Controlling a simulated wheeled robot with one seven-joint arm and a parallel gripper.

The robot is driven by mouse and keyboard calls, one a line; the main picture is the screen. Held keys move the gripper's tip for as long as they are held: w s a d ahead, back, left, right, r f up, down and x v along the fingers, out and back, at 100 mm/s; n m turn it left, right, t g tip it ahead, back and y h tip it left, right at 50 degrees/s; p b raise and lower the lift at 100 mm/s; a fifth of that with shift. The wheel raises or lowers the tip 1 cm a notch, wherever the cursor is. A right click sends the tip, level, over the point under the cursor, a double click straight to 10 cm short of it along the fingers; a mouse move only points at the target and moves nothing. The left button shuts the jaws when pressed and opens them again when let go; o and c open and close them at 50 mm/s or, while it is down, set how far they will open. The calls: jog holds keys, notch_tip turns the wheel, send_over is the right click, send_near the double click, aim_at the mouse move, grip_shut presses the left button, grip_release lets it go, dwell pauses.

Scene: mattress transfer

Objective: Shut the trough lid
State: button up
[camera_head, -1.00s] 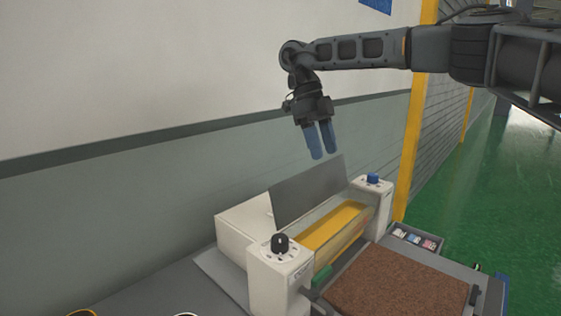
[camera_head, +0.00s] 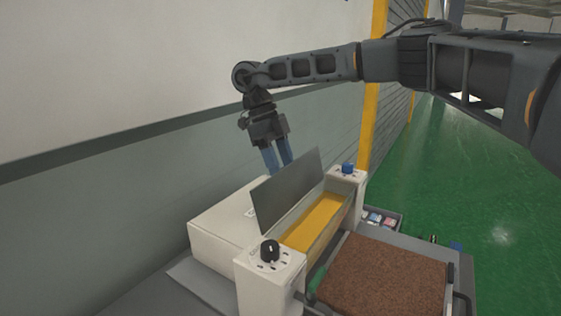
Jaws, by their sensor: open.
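The trough lid (camera_head: 288,188) is a flat grey plate. It stands raised and tilted up along the back edge of the trough, so the trough is open. The trough (camera_head: 318,220) shows a yellow inside between two white end posts. My gripper (camera_head: 278,161) points down just behind the lid's upper edge, with its two blue fingers apart and nothing between them. The lid hides the lower fingertips. I cannot tell whether the fingers touch the lid.
The near post bears a black knob (camera_head: 269,250) and the far post a blue knob (camera_head: 347,168). A white housing (camera_head: 215,228) lies behind the lid. A brown textured slab (camera_head: 385,275) lies in front of the trough. A wall rises behind; green floor is free at right.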

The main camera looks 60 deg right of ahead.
jog(key=shift+s+f, duration=0.1)
jog(key=shift+f, duration=0.15)
grip_shut()
dwell(0.3)
